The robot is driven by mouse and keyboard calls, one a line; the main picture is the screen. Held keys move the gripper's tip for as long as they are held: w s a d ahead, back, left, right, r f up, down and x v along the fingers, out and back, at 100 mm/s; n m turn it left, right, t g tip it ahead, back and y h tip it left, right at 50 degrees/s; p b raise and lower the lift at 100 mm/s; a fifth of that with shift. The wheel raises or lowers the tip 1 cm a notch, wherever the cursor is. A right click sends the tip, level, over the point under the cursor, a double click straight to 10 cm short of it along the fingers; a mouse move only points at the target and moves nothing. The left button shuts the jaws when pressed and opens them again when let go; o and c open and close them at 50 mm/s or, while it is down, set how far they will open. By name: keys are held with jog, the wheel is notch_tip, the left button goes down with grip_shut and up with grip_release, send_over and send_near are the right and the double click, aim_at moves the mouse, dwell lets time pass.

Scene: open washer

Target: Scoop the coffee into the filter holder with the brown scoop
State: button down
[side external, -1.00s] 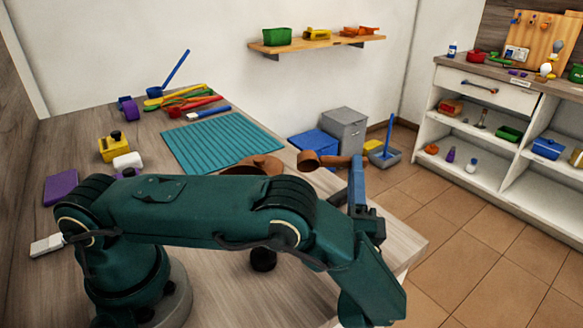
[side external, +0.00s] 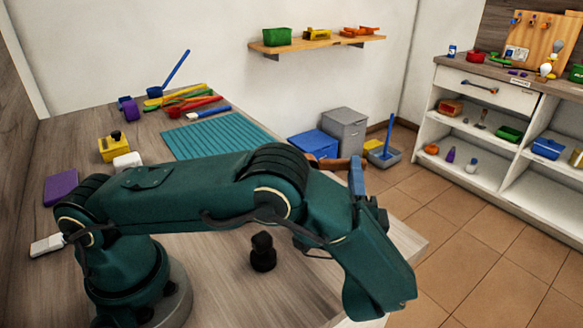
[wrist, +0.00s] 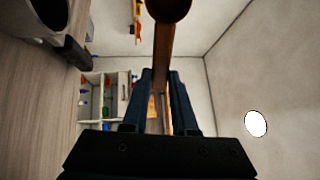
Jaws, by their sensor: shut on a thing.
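My gripper (side external: 357,176) is shut on the handle of the brown scoop (side external: 343,163), at the right end of the table in the side view. My arm hides part of the scoop there. In the wrist view my gripper (wrist: 161,76) has the brown handle between its fingers, and the scoop's round bowl (wrist: 170,8) is at the top edge. A dark round cup with a black handle (wrist: 50,14), possibly the filter holder, is cut off at the wrist view's top left. I cannot see any coffee.
A black knobbed object (side external: 263,252) stands on the table in front of my arm. A teal ribbed mat (side external: 215,135), colored utensils (side external: 185,99), a yellow box (side external: 113,147) and a purple block (side external: 61,187) lie farther back or left. Blue and grey bins (side external: 344,126) stand on the floor.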

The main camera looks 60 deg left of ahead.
jog(key=r+g+h, duration=0.1)
jog(key=g+h, duration=0.1)
jog(key=h, duration=0.1)
jog(key=a+r+n+g+h, duration=0.1)
jog(key=r+g+h, duration=0.1)
jog(key=h, duration=0.1)
jog(key=w+a+r+n+g+h, duration=0.1)
jog(key=r+g+h, duration=0.1)
jog(key=shift+h, duration=0.4)
jog(key=g+h, duration=0.2)
jog(key=h, duration=0.1)
jog(key=shift+w+a+r+n, duration=0.2)
jog(key=shift+a+n, duration=0.1)
jog(key=shift+a, duration=0.1)
jog(key=shift+w+a+f+n+g+h, duration=0.1)
jog(key=shift+w+a+n+g+h, duration=0.1)
jog(key=shift+g+h, duration=0.7)
jog(key=shift+w+a+f+n+g+h, duration=0.15)
jog(key=shift+g+h, duration=0.25)
jog(key=shift+h, duration=0.9)
jog(key=shift+s+r, duration=0.1)
jog(key=shift+r, duration=0.05)
